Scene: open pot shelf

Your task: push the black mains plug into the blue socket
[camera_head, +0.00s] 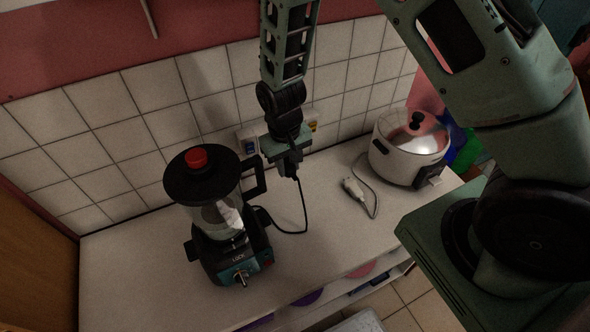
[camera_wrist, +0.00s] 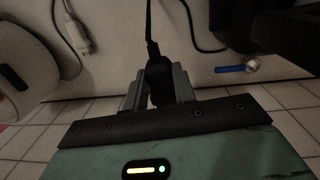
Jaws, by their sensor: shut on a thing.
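My gripper (camera_head: 287,163) points down above the counter, close to the tiled wall. It is shut on the black mains plug (camera_wrist: 157,72), which sits between the two fingers in the wrist view. The plug's black cable (camera_head: 305,215) hangs down and loops to the blender. The blue socket (camera_head: 250,146) is on a white plate low on the wall, just left of my gripper in the head view. The plug and socket are apart. My gripper hides part of the socket row. The socket does not show in the wrist view, and the plug's pins are hidden.
A black blender (camera_head: 230,255) with a red-capped jug stands left of my gripper. A white rice cooker (camera_head: 412,152) stands on the right. Its white plug (camera_head: 353,188) lies loose on the counter (camera_head: 330,250).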

